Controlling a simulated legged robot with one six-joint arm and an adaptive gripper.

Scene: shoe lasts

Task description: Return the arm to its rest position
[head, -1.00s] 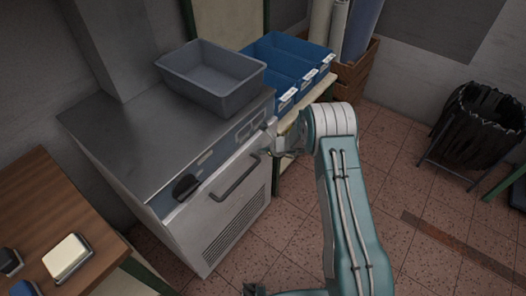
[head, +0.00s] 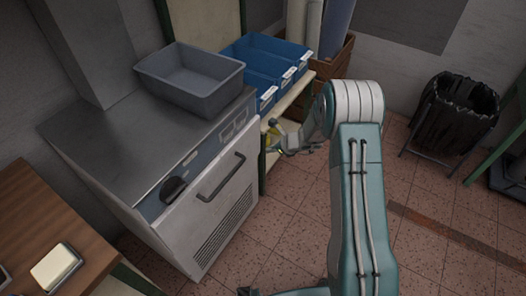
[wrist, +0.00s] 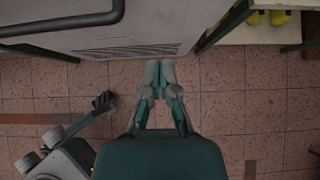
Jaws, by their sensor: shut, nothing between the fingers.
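My gripper (head: 277,142) is at the end of the raised, bent arm, in front of the cabinet's right side in the head view. In the wrist view my gripper (wrist: 160,72) points at the foot of the cabinet front, over the tiled floor. Its fingertips are together and hold nothing. My teal and white arm stands on the right of the head view.
A metal-topped cabinet (head: 112,140) with a handle (head: 221,178) carries a grey bin (head: 190,78). Blue bins (head: 262,62) stand on a shelf behind. Yellow items (wrist: 268,17) sit lower. A wooden table (head: 40,225) is left, a black waste bin (head: 455,115) right. Floor between is clear.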

